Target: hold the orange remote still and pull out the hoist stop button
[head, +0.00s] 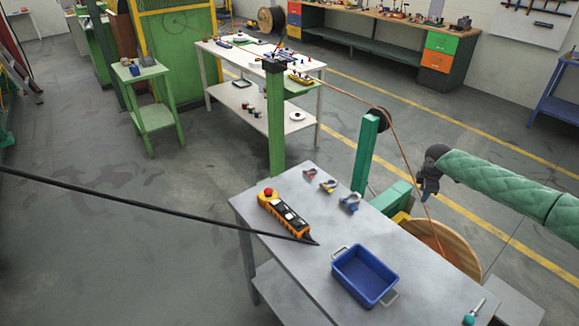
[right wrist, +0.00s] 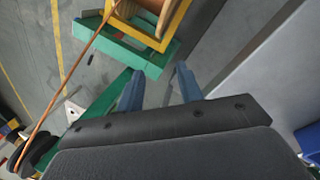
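The orange remote (head: 284,215) lies on the grey metal table. It has black and white buttons on its face, and a red stop button (head: 268,192) at its far left end. Whether the button is in or out is too small to tell. A black cable runs from its near end off to the left. My right gripper (head: 428,192) is beyond the table's right side, well apart from the remote. In the right wrist view its two blue-grey fingers (right wrist: 160,85) stand apart with nothing between them. My left gripper is not in view.
The grey table (head: 320,262) also holds a blue tray (head: 364,277), several shackles (head: 329,186) and a green-handled tool (head: 473,312). A green post (head: 366,150), a copper-coloured wire and a wooden spool (head: 445,243) stand near my right gripper. The table's front left part is clear.

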